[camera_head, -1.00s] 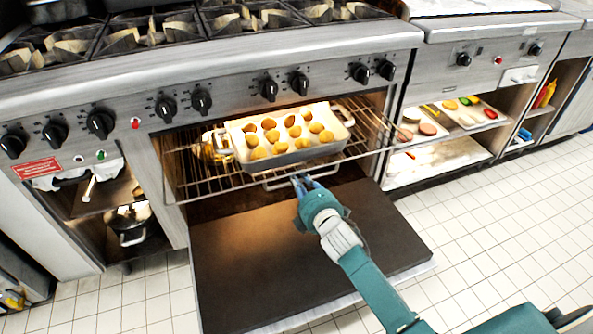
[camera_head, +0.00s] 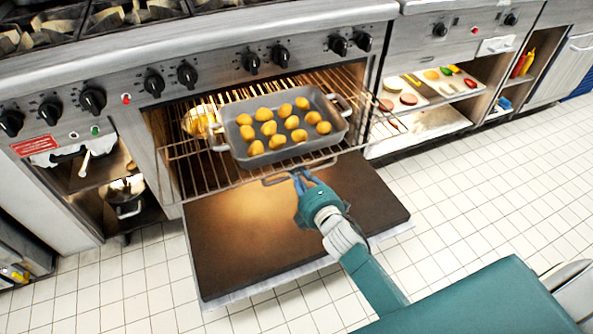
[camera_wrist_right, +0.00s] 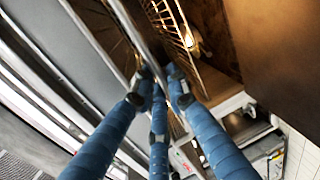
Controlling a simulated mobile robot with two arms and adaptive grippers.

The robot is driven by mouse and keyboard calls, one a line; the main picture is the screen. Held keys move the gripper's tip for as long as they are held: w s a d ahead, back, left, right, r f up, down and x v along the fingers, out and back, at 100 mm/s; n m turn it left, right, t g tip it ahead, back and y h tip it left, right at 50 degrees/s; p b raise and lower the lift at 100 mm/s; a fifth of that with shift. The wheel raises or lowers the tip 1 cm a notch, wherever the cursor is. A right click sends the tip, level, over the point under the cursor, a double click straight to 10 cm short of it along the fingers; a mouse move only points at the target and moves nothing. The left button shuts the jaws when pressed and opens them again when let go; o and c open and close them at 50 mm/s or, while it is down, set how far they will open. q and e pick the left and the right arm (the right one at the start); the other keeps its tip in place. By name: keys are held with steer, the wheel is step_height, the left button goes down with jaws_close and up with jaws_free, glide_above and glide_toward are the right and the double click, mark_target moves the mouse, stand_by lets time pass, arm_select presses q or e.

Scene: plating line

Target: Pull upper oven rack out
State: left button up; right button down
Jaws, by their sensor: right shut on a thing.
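The upper oven rack (camera_head: 176,168) is a wire shelf that juts partly out of the open oven. A grey roasting pan (camera_head: 228,118) with several yellow-brown potatoes rests on it. My right gripper (camera_head: 301,178) is shut on the handle loop (camera_head: 275,181) at the rack's front edge. In the right wrist view, the blue fingers of my right gripper (camera_wrist_right: 160,75) close around a metal bar (camera_wrist_right: 138,38); the wires of the rack (camera_wrist_right: 172,15) show beyond. My left gripper is not in view.
The dropped oven door (camera_head: 235,235) lies open below the rack. Control knobs line the panel (camera_head: 215,75) above. An open shelf (camera_head: 420,130) with food trays stands at the right. The tiled floor (camera_head: 470,200) at the right is clear.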

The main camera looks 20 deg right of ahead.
steer(key=shift+s+f, duration=0.1)
steer(key=shift+f, duration=0.15)
steer(key=c, duration=1.8)
jaws_free()
steer(key=shift+r, duration=0.1)
steer(key=s+r, duration=0.2)
steer(key=s, duration=0.9)
steer(key=shift+s+d+r, duration=0.15)
steer(key=shift+s+d, duration=0.05)
steer(key=shift+s, duration=0.1)
